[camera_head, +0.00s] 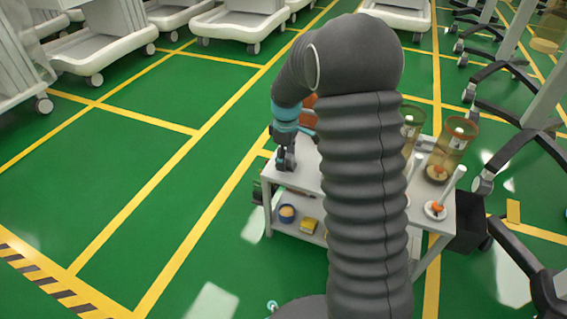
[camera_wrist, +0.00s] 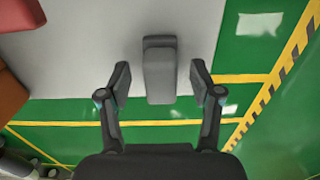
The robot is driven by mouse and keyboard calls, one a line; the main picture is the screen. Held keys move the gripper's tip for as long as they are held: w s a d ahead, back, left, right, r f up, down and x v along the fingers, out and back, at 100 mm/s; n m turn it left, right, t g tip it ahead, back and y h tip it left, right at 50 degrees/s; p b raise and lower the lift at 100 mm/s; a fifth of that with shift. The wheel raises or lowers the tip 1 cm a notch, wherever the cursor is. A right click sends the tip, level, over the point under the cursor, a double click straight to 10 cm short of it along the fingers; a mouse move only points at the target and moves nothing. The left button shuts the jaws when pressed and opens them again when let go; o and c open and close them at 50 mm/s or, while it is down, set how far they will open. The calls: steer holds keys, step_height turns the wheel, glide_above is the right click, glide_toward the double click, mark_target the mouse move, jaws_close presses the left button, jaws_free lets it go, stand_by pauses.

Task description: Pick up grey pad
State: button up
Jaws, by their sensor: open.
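The grey pad (camera_wrist: 159,76) is a small block with a raised darker end, lying near the edge of the pale cart top (camera_wrist: 85,60) in the wrist view. My gripper (camera_wrist: 160,82) is open, with one finger on each side of the pad and a gap on both sides. In the head view my gripper (camera_head: 285,160) points down over the left end of the cart top (camera_head: 301,178). I cannot make out the pad there.
An orange object (camera_wrist: 10,96) and a red one (camera_wrist: 18,14) stand left in the wrist view. The lower shelf holds a blue bowl (camera_head: 287,214) and a yellow item (camera_head: 308,226).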

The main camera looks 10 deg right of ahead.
mark_target(289, 155)
steer(key=shift+f, duration=0.15)
steer(key=shift+c, duration=0.2)
jaws_close()
steer(key=shift+r, duration=0.65)
steer(key=r, duration=0.1)
steer(key=r+p, duration=0.1)
steer(key=r, duration=0.1)
steer(key=shift+s+d+r, duration=0.15)
steer(key=shift+d+r, duration=0.1)
steer(key=shift+d, duration=0.15)
steer(key=s+d+r+p, duration=0.1)
steer(key=s+d+r, duration=0.4)
steer(key=d, duration=0.4)
steer(key=shift+s+d+r, duration=0.15)
steer(key=shift+s+r, duration=0.15)
steer(key=shift+r, duration=0.3)
